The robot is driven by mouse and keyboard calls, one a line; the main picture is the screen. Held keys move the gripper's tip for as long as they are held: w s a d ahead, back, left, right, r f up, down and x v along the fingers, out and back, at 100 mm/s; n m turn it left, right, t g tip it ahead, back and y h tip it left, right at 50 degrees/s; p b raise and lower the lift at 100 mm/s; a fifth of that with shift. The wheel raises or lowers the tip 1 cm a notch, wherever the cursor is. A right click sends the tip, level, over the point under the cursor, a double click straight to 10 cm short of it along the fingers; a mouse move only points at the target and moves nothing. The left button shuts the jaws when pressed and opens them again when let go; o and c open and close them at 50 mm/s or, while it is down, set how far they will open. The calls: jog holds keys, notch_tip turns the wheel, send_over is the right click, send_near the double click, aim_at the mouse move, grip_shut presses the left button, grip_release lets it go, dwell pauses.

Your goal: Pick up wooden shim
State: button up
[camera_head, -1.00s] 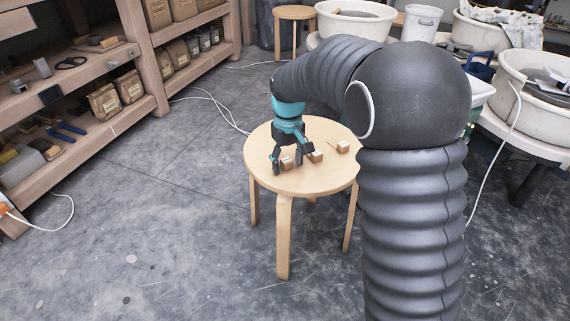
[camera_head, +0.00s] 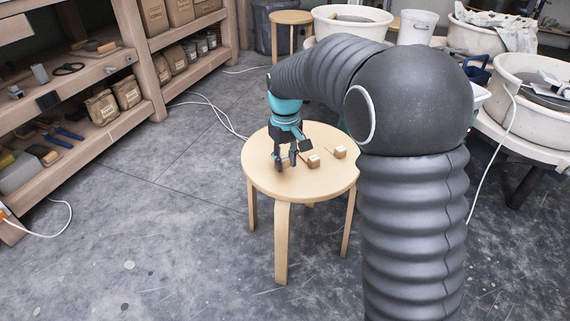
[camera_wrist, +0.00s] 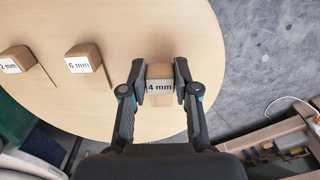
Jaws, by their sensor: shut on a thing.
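My gripper (camera_wrist: 159,72) has its two dark fingers shut on a small wooden block labelled "4 mm" (camera_wrist: 159,86), the wooden shim between them. In the head view my gripper (camera_head: 285,160) points down at the round stool, and its fingers mostly hide the held block. I cannot tell whether the block still touches the stool top. Two similar blocks stand apart on the stool: one labelled "6 mm" (camera_wrist: 83,60) and one at the far left of the wrist view (camera_wrist: 16,60) with a partly cut label. They also show in the head view (camera_head: 313,161) (camera_head: 340,152).
The round wooden stool (camera_head: 270,185) has bare room at its front. Wooden shelves (camera_head: 135,115) with bags and tools stand at the left. White tubs (camera_head: 520,85) stand at the right. A white cable (camera_head: 205,97) lies on the floor.

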notch_tip(320, 180, up, 2)
jog(key=s+d+r+p, duration=0.1)
jog(key=s+d+r, duration=0.1)
jog(key=d+r, duration=0.4)
jog(key=d, duration=0.5)
jog(key=shift+s+d+r, duration=0.2)
jog(key=shift+d+r, duration=0.05)
jog(key=shift+r, duration=0.1)
jog(key=shift+o, duration=0.9)
grip_shut()
